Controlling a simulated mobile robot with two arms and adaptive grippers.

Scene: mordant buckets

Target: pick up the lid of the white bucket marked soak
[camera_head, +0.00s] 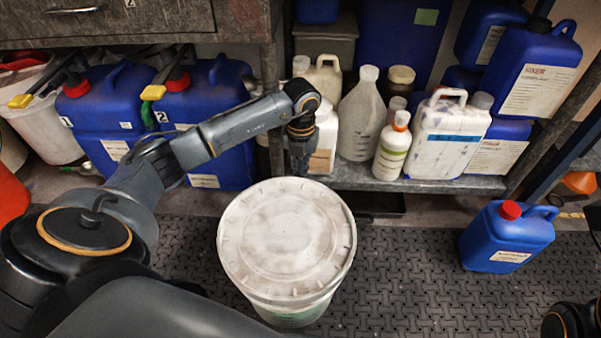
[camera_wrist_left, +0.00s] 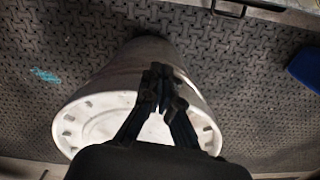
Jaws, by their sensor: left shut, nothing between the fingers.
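The white bucket (camera_head: 292,303) stands upright on the floor mat, with a pale greenish label low on its front, too small to read. Its round, stained white lid (camera_head: 285,240) sits on top, with notches around the rim. The lid (camera_wrist_left: 88,128) also shows in the left wrist view, partly hidden by my gripper. My left gripper (camera_head: 300,168) is shut and empty, pointing down at the lid's far edge; I cannot tell if it touches. Its fingers (camera_wrist_left: 162,85) come together over the bucket in the left wrist view.
Blue jerrycans (camera_head: 205,110) stand behind on the left. A low shelf (camera_head: 400,180) behind holds white bottles and a white canister (camera_head: 447,140). A blue can with a red cap (camera_head: 508,240) stands on the floor at right. The mat (camera_head: 410,285) right of the bucket is clear.

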